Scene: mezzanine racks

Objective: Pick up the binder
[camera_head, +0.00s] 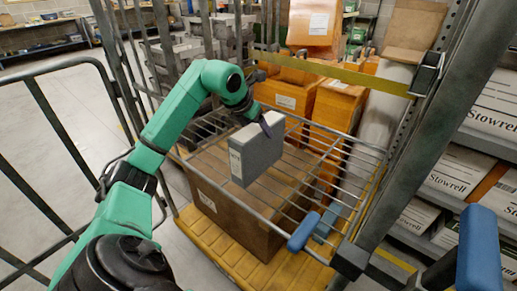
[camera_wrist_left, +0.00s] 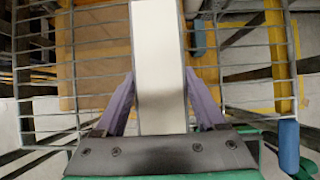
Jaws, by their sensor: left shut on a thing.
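The grey binder (camera_head: 257,152) is upright, with a pale label on its left edge. It shows over the wire shelf (camera_head: 345,165) of a roll cage; whether its bottom touches the wires I cannot tell. My left gripper (camera_head: 266,124) is shut on its upper part, coming from above. In the left wrist view the binder (camera_wrist_left: 159,60) is a pale slab between the two purple fingers of my left gripper (camera_wrist_left: 159,80). My right gripper is not in view.
A large brown carton (camera_head: 235,210) stands under the wire shelf on a yellow base (camera_head: 205,240). Orange boxes (camera_head: 335,105) are stacked behind. A steel upright (camera_head: 415,150) and white Stowrell boxes (camera_head: 495,110) are at right. Cage rails (camera_head: 60,130) stand at left.

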